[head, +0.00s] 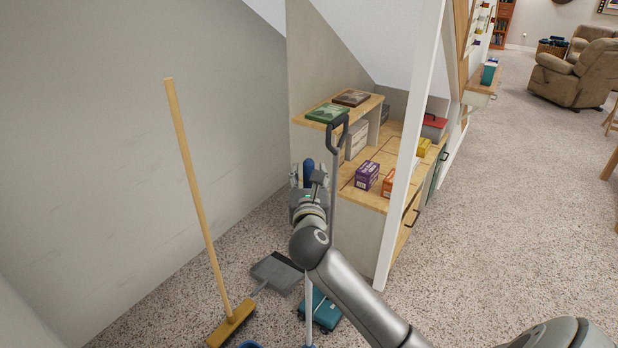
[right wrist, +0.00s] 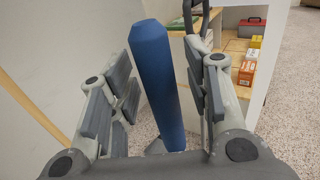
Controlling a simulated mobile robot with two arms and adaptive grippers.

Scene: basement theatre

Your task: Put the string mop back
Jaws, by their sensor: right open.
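A blue handle grip (head: 308,172), which seems to be the top of the string mop, stands nearly upright in the corner by the wall. A pale pole shows below my right arm in the head view, and its lower end is cut off by the frame. My right gripper (head: 307,181) is open at the blue grip. In the right wrist view the blue grip (right wrist: 158,85) stands between the spread fingers, with a visible gap on the left side. The mop's head cannot be made out. My left gripper is out of view.
A yellow broom (head: 197,200) leans on the wall at left. A grey dustpan (head: 277,272) and a teal floor sweeper (head: 322,312) with a looped black handle (head: 338,130) stand close by. Shelves (head: 358,228) with boxes and a white post (head: 408,150) are at right. Open carpet lies beyond.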

